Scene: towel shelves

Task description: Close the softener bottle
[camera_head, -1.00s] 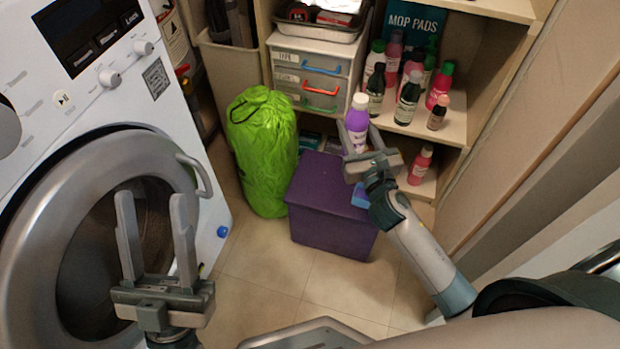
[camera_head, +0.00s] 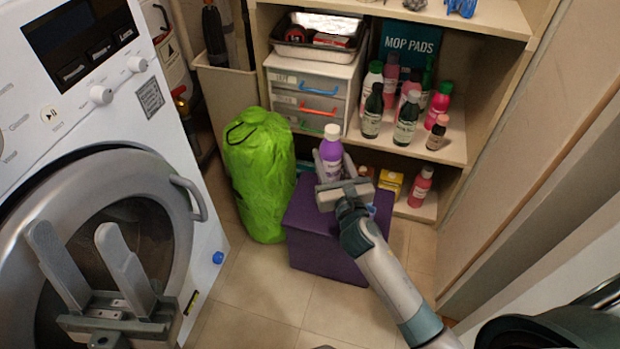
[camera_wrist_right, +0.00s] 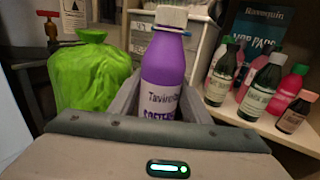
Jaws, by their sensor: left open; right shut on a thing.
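The softener bottle (camera_head: 331,160) is purple with a white cap (camera_head: 332,132) on top, and it stands upright above the purple box. My right gripper (camera_head: 335,168) is shut on the bottle's body. In the right wrist view the softener bottle (camera_wrist_right: 165,85) is between the fingers, its label partly hidden by the gripper body. The white cap (camera_wrist_right: 171,17) sits at the bottle's mouth; I cannot tell how tightly it is seated. My left gripper (camera_head: 75,240) is open and empty in front of the washing machine door, well apart from the bottle.
The purple box (camera_head: 310,225) stands on the floor beside a green bag (camera_head: 258,175). Shelves at the right hold several bottles (camera_head: 405,118) and a drawer unit (camera_head: 310,85). The washing machine (camera_head: 100,150) fills the left. Tiled floor (camera_head: 265,300) is clear in front.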

